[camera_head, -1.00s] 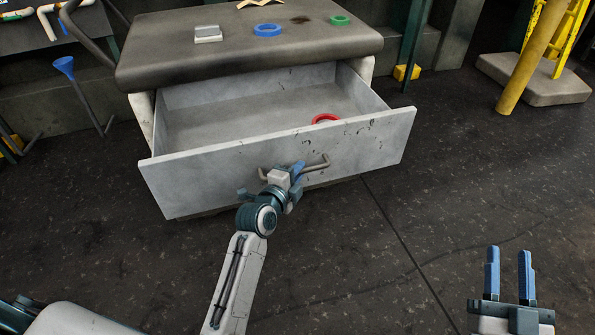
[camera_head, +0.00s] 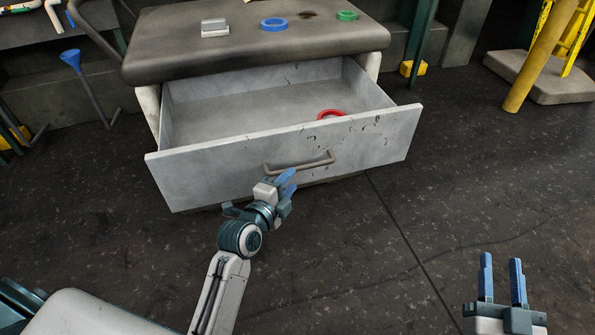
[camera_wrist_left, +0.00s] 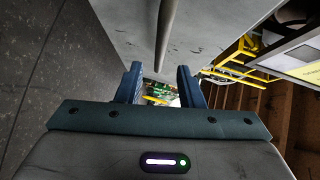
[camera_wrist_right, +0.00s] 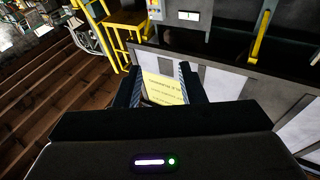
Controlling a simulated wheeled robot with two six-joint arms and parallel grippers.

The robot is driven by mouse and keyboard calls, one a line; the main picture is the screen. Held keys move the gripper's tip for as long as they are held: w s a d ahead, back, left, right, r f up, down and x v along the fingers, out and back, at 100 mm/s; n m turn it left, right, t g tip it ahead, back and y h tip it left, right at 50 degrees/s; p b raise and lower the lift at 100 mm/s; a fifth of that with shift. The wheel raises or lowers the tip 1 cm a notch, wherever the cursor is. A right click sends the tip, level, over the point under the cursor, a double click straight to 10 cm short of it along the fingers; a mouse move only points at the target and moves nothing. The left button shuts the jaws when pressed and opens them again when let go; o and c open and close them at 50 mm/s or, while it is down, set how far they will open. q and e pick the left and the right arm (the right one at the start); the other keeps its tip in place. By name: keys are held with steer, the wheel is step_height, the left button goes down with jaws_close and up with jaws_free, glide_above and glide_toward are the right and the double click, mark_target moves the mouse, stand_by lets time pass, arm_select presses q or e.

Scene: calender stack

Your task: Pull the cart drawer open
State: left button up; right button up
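The cart drawer (camera_head: 230,165) is pulled well out from under the grey cart top (camera_head: 255,55), and its inside shows. A red ring (camera_head: 331,114) lies in it. The bar handle (camera_head: 300,163) is on the drawer front; it also shows in the left wrist view (camera_wrist_left: 167,30). My left gripper (camera_head: 285,183) is just below and in front of the handle, apart from it. In the left wrist view its blue fingers (camera_wrist_left: 160,85) are spread with nothing between them. My right gripper (camera_head: 502,278) is open and empty at the lower right, away from the cart.
A blue ring (camera_head: 274,24), a green ring (camera_head: 346,15) and a grey block (camera_head: 214,27) lie on the cart top. A yellow post (camera_head: 540,55) rises from a base at right. The floor before the drawer is clear.

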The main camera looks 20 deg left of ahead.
arm_select(q)
steer(key=shift+v, duration=1.65)
arm_select(e)
steer(key=shift+f+g, duration=0.3)
steer(key=shift+f, duration=0.2)
